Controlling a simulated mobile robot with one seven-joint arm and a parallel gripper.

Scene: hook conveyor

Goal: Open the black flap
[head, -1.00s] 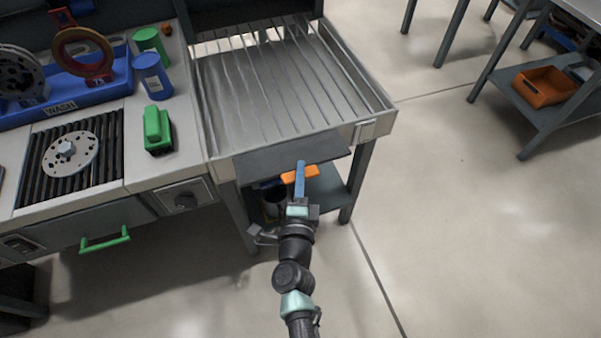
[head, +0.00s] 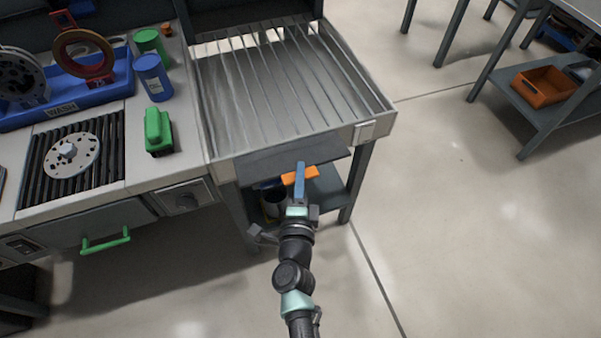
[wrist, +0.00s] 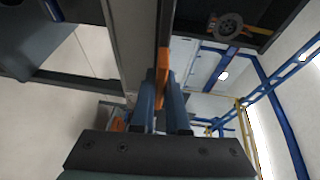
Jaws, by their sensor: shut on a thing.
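The black flap (head: 265,162) is a dark panel along the front edge of the ribbed metal bed. An orange handle (head: 312,173) shows at its lower edge, by my gripper. My gripper (head: 299,174) has blue fingers and reaches the handle from the front. In the wrist view, the blue fingers (wrist: 162,95) are shut on the orange handle (wrist: 164,68), which stands between them. The flap slopes outward from the bed's front edge in the head view. The fingers hide part of the handle.
The ribbed metal bed (head: 222,92) lies behind the flap. Table legs (head: 357,188) and a lower shelf are close beside my gripper. A green drawer handle (head: 106,242) is at the left. Open floor (head: 460,220) lies to the right.

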